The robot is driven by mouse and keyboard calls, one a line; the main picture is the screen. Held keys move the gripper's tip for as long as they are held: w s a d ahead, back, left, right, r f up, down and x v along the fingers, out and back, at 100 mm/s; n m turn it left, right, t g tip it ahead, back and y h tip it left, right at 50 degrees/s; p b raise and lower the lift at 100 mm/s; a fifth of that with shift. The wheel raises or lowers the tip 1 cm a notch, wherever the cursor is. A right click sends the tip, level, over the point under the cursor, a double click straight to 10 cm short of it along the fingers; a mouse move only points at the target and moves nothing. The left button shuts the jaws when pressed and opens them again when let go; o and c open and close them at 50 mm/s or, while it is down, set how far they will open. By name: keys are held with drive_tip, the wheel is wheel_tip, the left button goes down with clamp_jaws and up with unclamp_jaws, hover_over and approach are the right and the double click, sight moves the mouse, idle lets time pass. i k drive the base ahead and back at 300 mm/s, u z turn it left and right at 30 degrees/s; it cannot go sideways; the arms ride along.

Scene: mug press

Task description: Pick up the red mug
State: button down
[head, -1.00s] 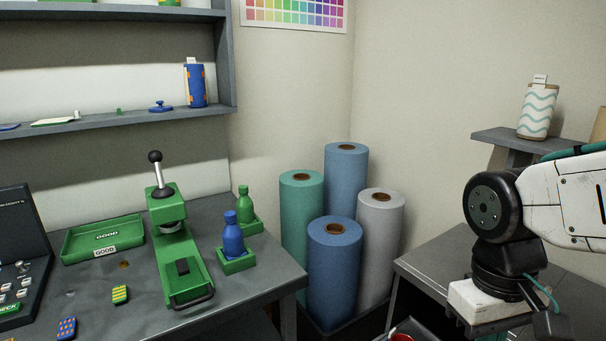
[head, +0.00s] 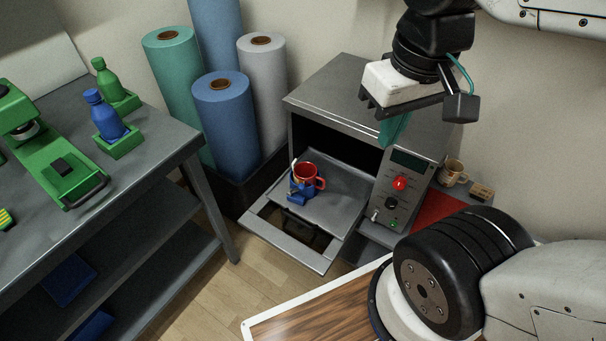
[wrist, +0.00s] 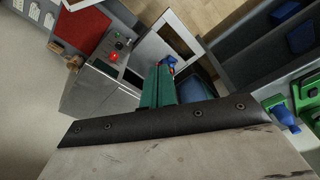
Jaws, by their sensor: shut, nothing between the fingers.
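The red mug (head: 307,176) stands upright in a small blue holder (head: 299,192) on the pulled-out grey tray (head: 345,190) of the press, its handle to the right. My gripper (head: 390,140) has teal fingers that point down above the press, to the right of the mug and well apart from it. In the wrist view the teal fingers (wrist: 157,74) are together with nothing between them. There only a bit of red and the blue holder (wrist: 168,62) show beyond the fingertips; most of the mug is hidden.
A control box (head: 404,188) with a red knob stands right of the tray. A beige mug (head: 453,171) is behind it. Tall rolls (head: 224,115) stand left of the press. A workbench (head: 165,150) with green fixtures is at far left. The space above the tray is open.

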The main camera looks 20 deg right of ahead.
sight(306, 172)
drive_tip(key=z, duration=3.1)
drive_tip(key=k, duration=1.85)
drive_tip(key=u, duration=1.7)
drive_tip(key=i, duration=0.5)
drive_tip(key=u, duration=0.1)
